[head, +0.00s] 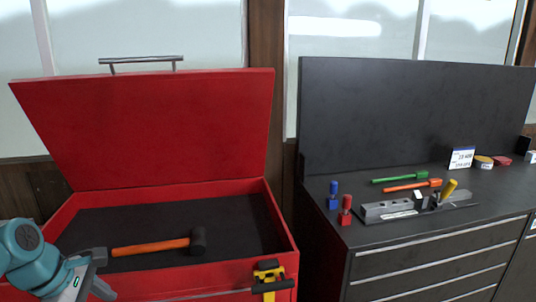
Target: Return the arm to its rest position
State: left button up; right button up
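My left arm comes in at the lower left, teal with grey fingers. My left gripper (101,272) is at the left side of the red box (283,232). Its two grey fingers appear spread apart, with nothing visible between them. A mallet with an orange handle (150,247) and a dark head (198,241) lies on the dark floor of the box. The handle's left end is close to the upper finger; I cannot tell whether they touch. My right gripper is not in view.
The red lid (160,125) stands open. A yellow and black piece (268,275) is at the box's front edge. A dark cabinet (420,255) at right carries a grey fixture (395,208), green (398,179) and orange (412,185) tools, and small blocks.

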pick_arm(q)
jog(key=s+d+f+m+g, duration=0.15)
jog(key=d+f, duration=0.25)
jog(key=f, duration=0.4)
jog(key=s+d+f+m+g+h, duration=0.1)
jog(key=s+d+f+g, duration=0.1)
jog(key=d+f, duration=0.35)
jog(key=s+d+f+m+g, duration=0.1)
jog(key=s+d+f+g, duration=0.1)
jog(key=f, duration=0.7)
jog(key=s+d+f+m+t, duration=0.1)
jog(key=s+d+f+m, duration=0.3)
jog(key=s+f+m, duration=0.2)
jog(key=s+d+f+m+t, duration=0.1)
jog(key=s+d+f+m, duration=0.4)
jog(key=f+m, duration=0.3)
notch_tip(320, 180, down, 2)
jog(key=shift+s+d, duration=0.2)
jog(key=shift+s, duration=0.3)
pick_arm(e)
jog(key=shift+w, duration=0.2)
pick_arm(q)
jog(key=shift+m+t, duration=0.25)
